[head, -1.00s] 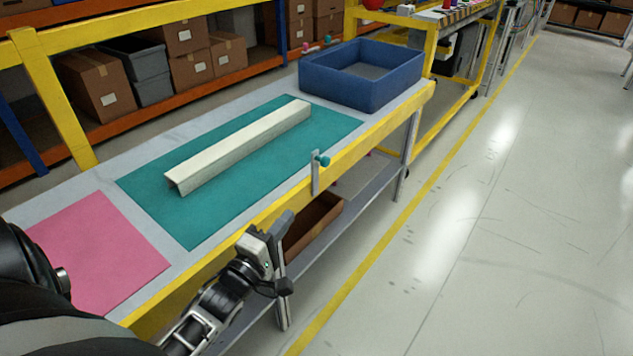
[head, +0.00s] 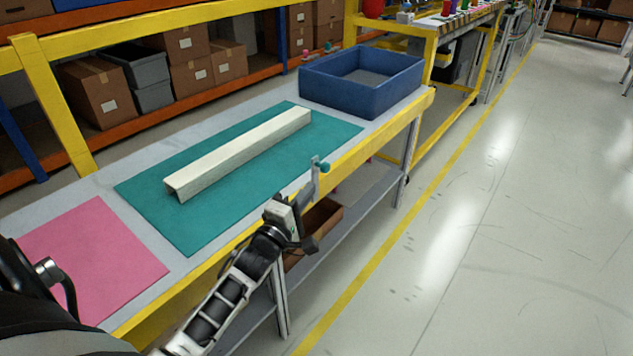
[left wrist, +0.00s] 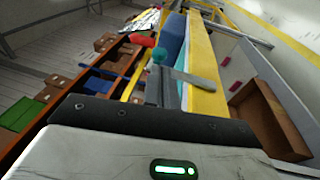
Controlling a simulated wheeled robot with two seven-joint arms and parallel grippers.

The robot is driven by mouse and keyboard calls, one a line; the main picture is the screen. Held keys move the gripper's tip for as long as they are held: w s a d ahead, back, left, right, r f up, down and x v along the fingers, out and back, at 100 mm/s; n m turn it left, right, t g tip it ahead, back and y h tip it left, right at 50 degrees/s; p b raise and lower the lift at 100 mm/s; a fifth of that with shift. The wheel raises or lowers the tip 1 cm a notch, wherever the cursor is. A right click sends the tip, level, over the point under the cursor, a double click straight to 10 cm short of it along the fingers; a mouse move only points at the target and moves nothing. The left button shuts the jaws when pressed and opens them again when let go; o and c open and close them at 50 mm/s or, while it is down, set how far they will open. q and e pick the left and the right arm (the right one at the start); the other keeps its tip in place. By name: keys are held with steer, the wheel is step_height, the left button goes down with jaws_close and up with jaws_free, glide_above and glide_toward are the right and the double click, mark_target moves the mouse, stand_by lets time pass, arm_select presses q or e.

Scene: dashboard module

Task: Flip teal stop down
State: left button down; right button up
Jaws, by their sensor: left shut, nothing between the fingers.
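The teal stop (head: 324,167) is a teal knob at the top of a grey plate on the yellow front edge of the table. The plate stands upright, its knob above the edge. In the left wrist view the teal knob (left wrist: 158,57) shows just past my fingers, with the grey plate running right from it. My left gripper (head: 304,200) is shut and empty, just below and left of the stop, outside the table edge. I cannot tell whether it touches the plate. My right gripper is not in view.
A cream channel bar (head: 240,152) lies on a teal mat (head: 205,225). A blue bin (head: 395,90) stands at the table's far end and a pink mat (head: 95,255) at the near end. A brown box (head: 325,218) sits on the shelf below. The floor at right is clear.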

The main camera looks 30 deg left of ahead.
mark_target(323, 171)
arm_select(q)
steer(key=w, duration=0.4)
steer(key=shift+w+a+r, duration=0.15)
steer(key=shift+w+r, duration=0.1)
steer(key=shift+r, duration=0.1)
